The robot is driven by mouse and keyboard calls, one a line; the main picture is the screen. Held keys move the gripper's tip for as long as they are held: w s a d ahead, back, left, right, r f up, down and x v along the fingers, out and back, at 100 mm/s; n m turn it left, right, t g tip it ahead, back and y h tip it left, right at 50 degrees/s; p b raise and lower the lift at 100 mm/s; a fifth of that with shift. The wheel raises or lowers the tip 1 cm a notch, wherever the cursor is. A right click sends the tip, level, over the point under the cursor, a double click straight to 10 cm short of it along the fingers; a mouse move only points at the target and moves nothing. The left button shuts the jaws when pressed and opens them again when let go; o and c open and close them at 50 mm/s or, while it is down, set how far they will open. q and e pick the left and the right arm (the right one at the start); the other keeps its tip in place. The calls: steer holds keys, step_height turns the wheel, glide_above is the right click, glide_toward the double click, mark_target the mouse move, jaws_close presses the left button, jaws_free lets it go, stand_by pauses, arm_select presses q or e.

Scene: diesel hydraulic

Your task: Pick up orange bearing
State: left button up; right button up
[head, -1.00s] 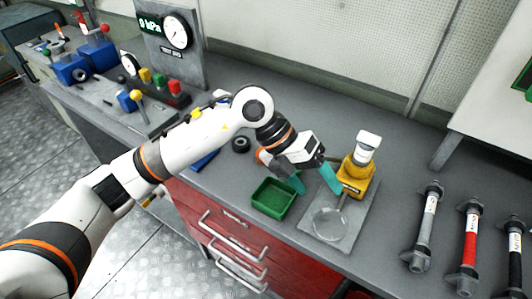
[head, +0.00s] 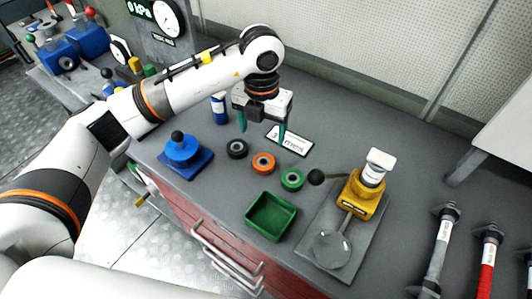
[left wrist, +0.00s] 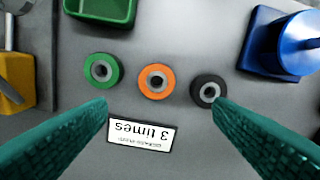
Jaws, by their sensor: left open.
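The orange bearing (head: 263,163) lies flat on the grey bench, between a black bearing (head: 237,149) on its left and a green bearing (head: 291,179) on its right. In the left wrist view the orange bearing (left wrist: 156,81) is in the upper middle, ahead of the two teal fingertips. My left gripper (head: 262,136) is open and empty above the bench, pointing down, near the white label and behind the bearings. In the left wrist view the right-hand fingertip overlaps the edge of the black bearing (left wrist: 208,91). My right gripper is not seen.
A white label (head: 290,140) lies behind the bearings. A green tray (head: 271,216) stands in front of them. A blue device with a black knob (head: 184,155) is to the left, a blue bottle (head: 219,109) behind. A yellow device on a plate (head: 359,196) stands to the right.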

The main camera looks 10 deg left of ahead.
mark_target(263, 162)
arm_select(q)
steer(key=f, duration=0.2)
steer(key=s+f+p, duration=0.1)
steer(key=f, duration=0.1)
steer(key=shift+w+f, duration=0.1)
steer(key=shift+f, duration=0.3)
step_height(263, 162, down, 5)
steer(key=shift+d+r+p, duration=0.1)
steer(key=shift+d+p, duration=0.05)
steer(key=shift+p, duration=1.1)
steer(key=shift+f, duration=0.4)
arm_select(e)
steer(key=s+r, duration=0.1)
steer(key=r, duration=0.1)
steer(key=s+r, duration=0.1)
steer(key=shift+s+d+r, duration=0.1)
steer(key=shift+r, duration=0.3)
arm_select(q)
steer(key=shift+c, duration=0.3)
steer(key=c, duration=1)
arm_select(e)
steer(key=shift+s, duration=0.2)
